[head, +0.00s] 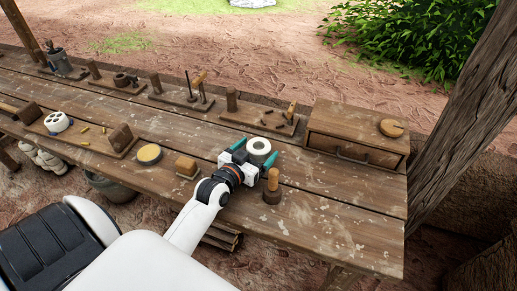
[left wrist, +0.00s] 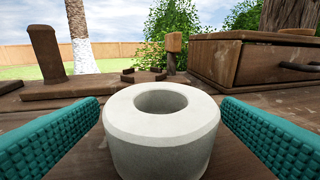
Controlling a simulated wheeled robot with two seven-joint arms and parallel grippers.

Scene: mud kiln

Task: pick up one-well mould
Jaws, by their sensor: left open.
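The one-well mould (head: 260,147) is a pale grey-white round block with one round hole in its top. It sits upright on the wooden bench (head: 330,215), right of the middle. My left gripper (head: 256,152) is open, with one teal finger on each side of the mould. In the left wrist view the mould (left wrist: 160,140) stands centred between the two ribbed fingers, with a narrow gap showing on each side. Its base is cut off by that view's lower edge. My right gripper is not in view.
A wooden drawer box (head: 355,135) stands to the right. A wooden-handled stamp (head: 272,187) stands close to my gripper's near side. A small block (head: 186,166) and a yellow-topped round tin (head: 149,154) lie left. A white several-holed mould (head: 57,122) is farther left. Tool boards line the back.

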